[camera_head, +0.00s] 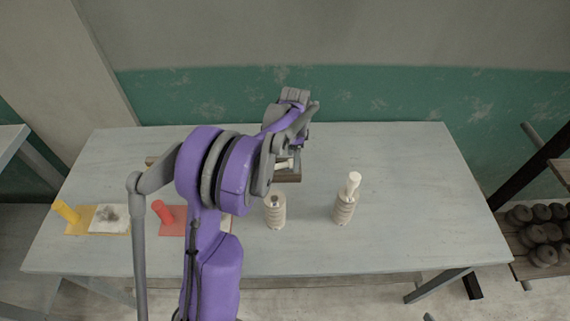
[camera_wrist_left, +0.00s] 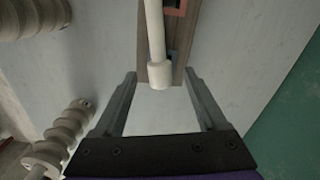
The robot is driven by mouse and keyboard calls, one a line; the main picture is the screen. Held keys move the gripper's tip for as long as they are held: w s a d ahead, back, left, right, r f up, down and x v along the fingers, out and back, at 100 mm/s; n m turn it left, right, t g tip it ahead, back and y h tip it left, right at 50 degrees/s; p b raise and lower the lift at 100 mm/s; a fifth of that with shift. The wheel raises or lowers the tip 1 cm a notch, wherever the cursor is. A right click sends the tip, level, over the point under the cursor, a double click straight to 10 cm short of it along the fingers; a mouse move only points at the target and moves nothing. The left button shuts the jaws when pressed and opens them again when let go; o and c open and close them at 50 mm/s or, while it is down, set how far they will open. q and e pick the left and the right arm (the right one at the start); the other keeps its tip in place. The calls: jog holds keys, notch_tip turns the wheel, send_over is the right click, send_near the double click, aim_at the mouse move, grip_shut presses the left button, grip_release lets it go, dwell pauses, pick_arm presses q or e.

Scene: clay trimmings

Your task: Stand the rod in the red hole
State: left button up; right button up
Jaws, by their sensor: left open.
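A wooden strip (camera_wrist_left: 185,45) shows in the left wrist view, with a red-rimmed hole (camera_wrist_left: 177,6) near the top edge and a bit of blue (camera_wrist_left: 172,54) lower down. A pale rod (camera_wrist_left: 155,30) with a thicker end lies across my view of the strip. I cannot tell whether it rests on the strip or stands in it. My left gripper (camera_wrist_left: 158,76) is open, its fingers either side of the rod's thick end, apart from it. In the head view the left gripper (camera_head: 293,158) is above the strip (camera_head: 287,177), mostly hidden by my arm. My right gripper is out of view.
Two ribbed pale stacks (camera_head: 275,213) (camera_head: 344,208) stand on the grey table (camera_head: 410,190); the right one has a white piece (camera_head: 353,182) on top. The table's right side is clear.

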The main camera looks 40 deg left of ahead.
pick_arm(q)
jog(key=shift+f, duration=0.7)
grip_shut()
